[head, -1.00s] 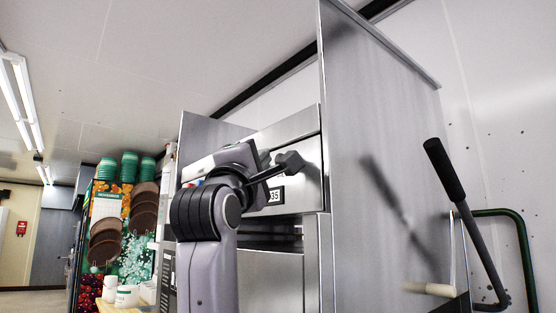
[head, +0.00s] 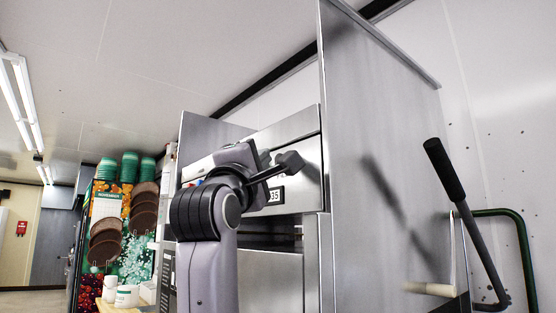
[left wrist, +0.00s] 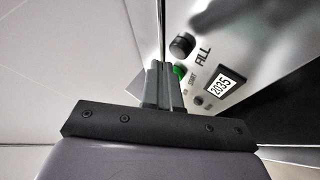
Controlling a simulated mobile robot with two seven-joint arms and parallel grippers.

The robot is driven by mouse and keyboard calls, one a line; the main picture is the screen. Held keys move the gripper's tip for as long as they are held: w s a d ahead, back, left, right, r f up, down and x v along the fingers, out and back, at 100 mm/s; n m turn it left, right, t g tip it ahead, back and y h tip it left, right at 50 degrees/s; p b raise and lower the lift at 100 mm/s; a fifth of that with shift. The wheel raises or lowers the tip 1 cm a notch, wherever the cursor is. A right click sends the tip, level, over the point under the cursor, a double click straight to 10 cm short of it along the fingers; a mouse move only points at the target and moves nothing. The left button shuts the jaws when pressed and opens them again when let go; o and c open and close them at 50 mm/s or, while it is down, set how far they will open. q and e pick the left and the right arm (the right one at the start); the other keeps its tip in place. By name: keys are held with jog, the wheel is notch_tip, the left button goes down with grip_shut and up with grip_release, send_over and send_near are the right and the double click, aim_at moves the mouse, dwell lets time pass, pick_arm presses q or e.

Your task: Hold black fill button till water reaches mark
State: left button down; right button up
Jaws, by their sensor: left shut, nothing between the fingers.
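The black fill button (left wrist: 182,46) shows in the left wrist view, with the word FILL beside it on the steel panel. My left gripper (left wrist: 160,66) is shut and empty. Its fingertips lie just beside the button in that picture; I cannot tell whether they touch it. In the head view my left gripper (head: 298,168) is at the front of the steel machine (head: 275,138), just above the number display, and the button is hidden there. My right gripper is not in view. No water or level mark shows.
A green button (left wrist: 179,71) and a 2035 display (left wrist: 224,86) are close to the fill button. A tall steel side panel (head: 375,130) stands right of the machine. A black-handled lever (head: 446,170) is farther right. Cups and brown bowls (head: 105,240) are at left.

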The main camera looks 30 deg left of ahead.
pick_arm(q)
jog(key=shift+w, duration=0.1)
dwell(0.6)
jog(key=shift+w+d, duration=0.2)
jog(key=shift+w, duration=0.1)
jog(key=shift+w+d, duration=0.15)
jog(key=shift+w, duration=0.3)
dwell(2.5)
dwell(0.7)
jog(key=shift+s+a+b, duration=0.3)
jog(key=shift+s, duration=0.5)
jog(key=shift+s+a+b, duration=0.25)
jog(key=shift+s+a, duration=0.1)
jog(key=shift+s, duration=0.45)
jog(key=shift+s+a+b, duration=0.2)
jog(key=shift+s+a, duration=0.1)
jog(key=shift+s, duration=0.45)
jog(key=shift+s+a+b, duration=0.25)
jog(key=shift+s+a, duration=0.1)
jog(key=shift+s, duration=0.45)
